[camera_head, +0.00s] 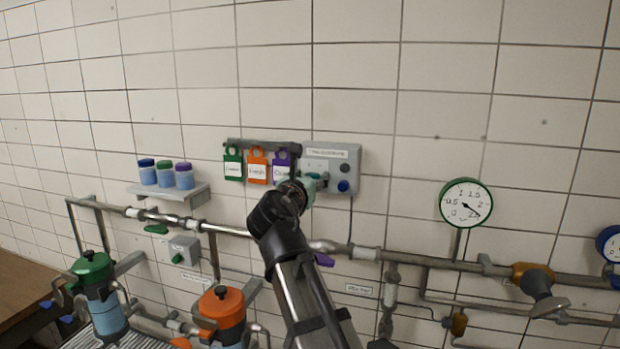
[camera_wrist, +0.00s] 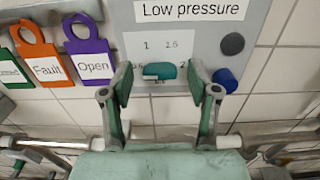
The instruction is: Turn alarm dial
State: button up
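The alarm box (camera_head: 348,155) is a grey wall panel labelled "Low pressure" in the wrist view (camera_wrist: 200,33). Its teal dial (camera_wrist: 160,71) sits low on a white scale plate (camera_wrist: 163,46) with 1 and 1.5 readable above it. The lower marks are partly covered. My gripper (camera_wrist: 161,82) is open, with one finger on each side of the dial in the picture. Gaps show between the dial and both fingers. I cannot tell whether the fingertips reach the dial's depth. In the head view my gripper (camera_head: 312,184) covers the box's lower left part.
A dark grey knob (camera_wrist: 232,44) and a blue knob (camera_wrist: 225,80) sit right of the dial. Orange "Fault" (camera_wrist: 41,55) and purple "Open" (camera_wrist: 88,50) tags hang left. Pipes (camera_head: 230,230) run below. A round gauge (camera_head: 466,203) is on the right.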

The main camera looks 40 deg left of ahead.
jog(key=c, duration=0.9)
